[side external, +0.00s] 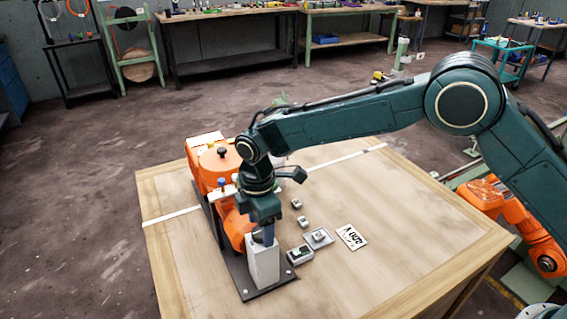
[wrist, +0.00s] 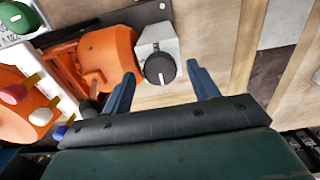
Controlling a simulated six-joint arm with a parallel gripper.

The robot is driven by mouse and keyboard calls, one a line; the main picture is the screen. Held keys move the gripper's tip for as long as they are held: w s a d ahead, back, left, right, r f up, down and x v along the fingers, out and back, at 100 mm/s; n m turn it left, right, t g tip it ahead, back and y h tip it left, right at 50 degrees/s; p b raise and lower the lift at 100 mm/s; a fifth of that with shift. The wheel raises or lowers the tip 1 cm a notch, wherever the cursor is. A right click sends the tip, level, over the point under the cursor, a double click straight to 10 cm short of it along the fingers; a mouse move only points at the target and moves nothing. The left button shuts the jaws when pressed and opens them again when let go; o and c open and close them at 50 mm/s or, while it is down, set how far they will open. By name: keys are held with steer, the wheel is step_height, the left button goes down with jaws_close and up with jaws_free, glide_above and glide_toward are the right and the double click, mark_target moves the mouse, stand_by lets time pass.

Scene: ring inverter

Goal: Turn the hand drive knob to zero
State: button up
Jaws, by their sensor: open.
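The hand drive knob (wrist: 160,69) is a round black knob with a pale pointer line, on the end of a grey block (wrist: 160,38) in the wrist view. The grey block also stands upright on a dark base plate in the side view (side external: 263,264). My gripper (wrist: 161,70) is open, its two blue fingers on either side of the knob, with visible gaps in the picture. In the side view my gripper (side external: 263,236) points down at the top of the block and hides the knob there. Whether the fingertips reach down beside the knob cannot be told.
An orange machine (side external: 213,168) stands behind the block on the same base plate (side external: 240,278). Small boxes (side external: 300,254), a grey plate with a switch (side external: 319,238) and a printed white card (side external: 351,237) lie to the right. The wooden table's (side external: 400,235) right side is clear.

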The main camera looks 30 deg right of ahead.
mark_target(261, 231)
step_height(261, 231, up, 13)
stand_by(0.6)
steer(key=s+d+r+m+t, duration=0.1)
steer(key=s+d+r+m, duration=0.3)
steer(key=s+d+r, duration=0.45)
steer(key=s+d+r+m+t, duration=0.25)
steer(key=d+r+m, duration=0.3)
steer(key=d, duration=0.55)
steer(key=s+d+f+m, duration=0.1)
steer(key=s+d+m, duration=0.2)
steer(key=s, duration=0.3)
steer(key=s+d+f+m+t, duration=0.1)
steer(key=s+d+f+m, duration=0.1)
steer(key=s+d, duration=0.2)
steer(key=s+d+f+m+t, duration=0.1)
steer(key=s+d+m, duration=0.2)
steer(key=s, duration=0.7)
steer(key=shift+d+f+m, duration=0.15)
steer(key=shift+d+m, duration=0.2)
steer(key=shift+d, duration=0.4)
steer(key=shift+c, duration=0.2)
